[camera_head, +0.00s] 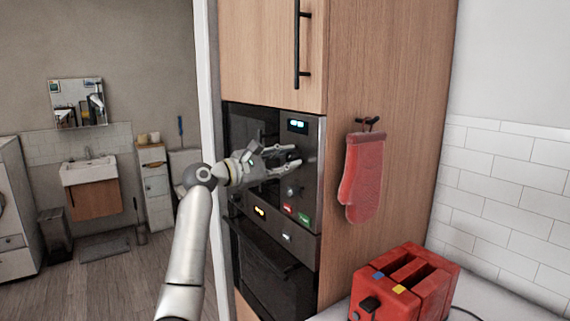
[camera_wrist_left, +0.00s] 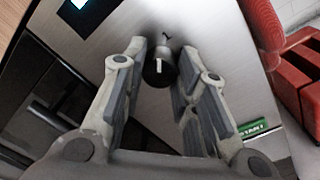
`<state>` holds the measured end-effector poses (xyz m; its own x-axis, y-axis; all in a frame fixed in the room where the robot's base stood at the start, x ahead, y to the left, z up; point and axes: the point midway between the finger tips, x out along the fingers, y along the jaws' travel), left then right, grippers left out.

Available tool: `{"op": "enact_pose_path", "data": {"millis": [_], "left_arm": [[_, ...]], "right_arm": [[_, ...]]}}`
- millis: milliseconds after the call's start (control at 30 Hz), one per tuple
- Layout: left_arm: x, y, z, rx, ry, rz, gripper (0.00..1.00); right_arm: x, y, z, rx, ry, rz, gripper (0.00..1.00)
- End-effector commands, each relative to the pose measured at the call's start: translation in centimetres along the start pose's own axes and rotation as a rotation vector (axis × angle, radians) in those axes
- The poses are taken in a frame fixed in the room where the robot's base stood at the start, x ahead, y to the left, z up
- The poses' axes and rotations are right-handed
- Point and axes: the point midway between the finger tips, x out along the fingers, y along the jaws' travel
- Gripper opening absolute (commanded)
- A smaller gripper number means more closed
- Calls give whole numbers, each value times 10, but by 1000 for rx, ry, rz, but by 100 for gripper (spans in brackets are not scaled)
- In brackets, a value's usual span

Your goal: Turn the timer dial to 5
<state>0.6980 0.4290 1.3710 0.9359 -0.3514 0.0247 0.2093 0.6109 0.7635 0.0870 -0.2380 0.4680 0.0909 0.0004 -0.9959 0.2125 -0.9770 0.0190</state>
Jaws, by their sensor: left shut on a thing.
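The timer dial is a round dark knob (camera_wrist_left: 160,68) with a white mark, on the steel control panel (camera_head: 308,150) of the built-in appliance. In the left wrist view it sits between my fingertips, its white mark upright in the picture. My left gripper (camera_head: 296,157) reaches the panel from the left, its fingers pointing at it. It also shows in the left wrist view (camera_wrist_left: 160,62), shut on the dial from both sides. In the head view the fingers partly cover the dial area. No numbers around the dial can be read. My right gripper is not in view.
A lit display (camera_head: 297,125) is above the dial; a red button (camera_head: 287,208) and green start button (camera_head: 304,219) are below. A red oven mitt (camera_head: 363,178) hangs on the cabinet side at right. A red toaster (camera_head: 430,283) stands on the counter.

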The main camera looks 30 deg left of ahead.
Motion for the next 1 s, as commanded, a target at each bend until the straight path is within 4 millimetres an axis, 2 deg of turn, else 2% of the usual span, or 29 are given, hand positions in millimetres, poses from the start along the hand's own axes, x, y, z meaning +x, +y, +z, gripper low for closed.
{"op": "enact_pose_path", "data": {"millis": [1000], "left_arm": [[0,-3,-3,964,-39,6,4]], "right_arm": [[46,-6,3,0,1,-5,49]]}}
